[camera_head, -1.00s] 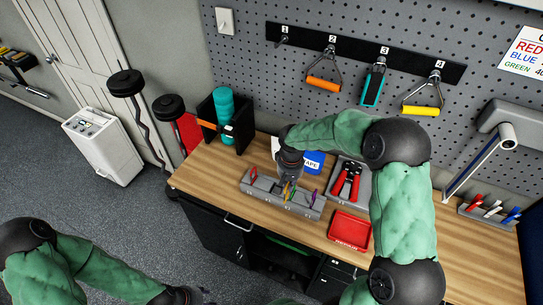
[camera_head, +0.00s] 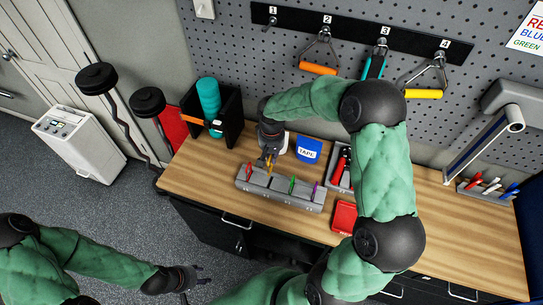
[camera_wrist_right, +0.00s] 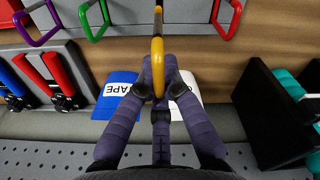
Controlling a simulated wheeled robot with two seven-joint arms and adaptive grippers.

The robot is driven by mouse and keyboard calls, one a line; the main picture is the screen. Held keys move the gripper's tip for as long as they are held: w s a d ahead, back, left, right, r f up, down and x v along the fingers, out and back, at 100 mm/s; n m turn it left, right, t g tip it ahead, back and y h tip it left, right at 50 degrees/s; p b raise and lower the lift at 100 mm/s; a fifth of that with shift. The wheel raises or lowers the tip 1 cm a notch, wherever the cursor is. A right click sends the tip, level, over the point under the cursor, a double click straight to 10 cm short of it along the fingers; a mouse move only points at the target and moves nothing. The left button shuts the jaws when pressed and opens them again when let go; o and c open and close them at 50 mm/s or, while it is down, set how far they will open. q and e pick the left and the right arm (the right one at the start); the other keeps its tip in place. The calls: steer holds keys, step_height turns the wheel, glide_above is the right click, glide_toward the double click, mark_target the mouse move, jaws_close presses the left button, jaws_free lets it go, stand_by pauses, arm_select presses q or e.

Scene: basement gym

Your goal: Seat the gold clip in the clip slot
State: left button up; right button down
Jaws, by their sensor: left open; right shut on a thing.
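My right gripper (camera_head: 268,150) is shut on the gold clip (camera_wrist_right: 157,68), which hangs between its fingertips. In the head view the gold clip (camera_head: 269,162) is over the back of the grey clip rack (camera_head: 308,202), between the red clip (camera_head: 249,169) and the green clip (camera_head: 292,184). I cannot tell whether it touches the rack; the slot opening below it is not clear. The purple clip (camera_head: 314,189) stands at the rack's right end. The red (camera_wrist_right: 225,18), green (camera_wrist_right: 97,18) and purple (camera_wrist_right: 42,22) clips also show in the wrist view. My left gripper (camera_head: 198,275) is open and empty, low in front of the bench.
A blue tape container (camera_head: 308,149) stands behind the rack. A black holder with a teal roller (camera_head: 209,97) is at the left. My right arm crosses above the bench.

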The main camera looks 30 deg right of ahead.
mark_target(272, 165)
steer(key=shift+w+f, duration=0.1)
steer(key=shift+b, duration=0.3)
steer(key=shift+s+f+b, duration=0.25)
steer(key=shift+f+b, duration=0.25)
steer(key=shift+w+f+b, duration=0.15)
steer(key=shift+f+b, duration=0.4)
steer(key=shift+f, duration=0.25)
steer(key=shift+f+b, duration=1.2)
steer(key=shift+f, duration=0.3)
steer(key=shift+b, duration=0.3)
steer(key=shift+f+b, duration=1.3)
steer(key=shift+f, duration=0.25)
